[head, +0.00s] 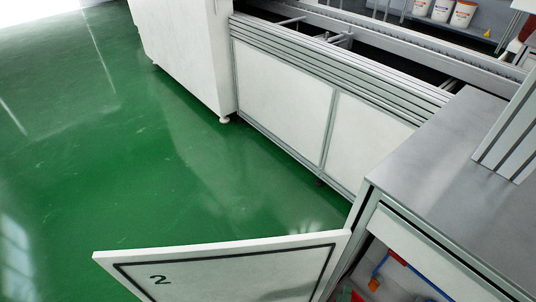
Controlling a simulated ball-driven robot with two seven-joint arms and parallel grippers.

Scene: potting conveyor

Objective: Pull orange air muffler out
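I cannot make out an orange air muffler for certain. Inside the open cabinet (400,285) at the bottom right, small red and orange parts (373,285) show beside a blue tube (430,283). They are too small and too cut off by the frame's lower edge to tell apart. The cabinet door (230,270), white with a black border and the number 2, stands swung open to the left. I see neither my left nor my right gripper in the head view.
A grey metal worktop (450,170) lies above the cabinet. A long conveyor frame with white panels (285,85) runs behind it, next to a white cabinet (185,50). White buckets (462,13) stand on a shelf at the back. The green floor (130,170) at left is clear.

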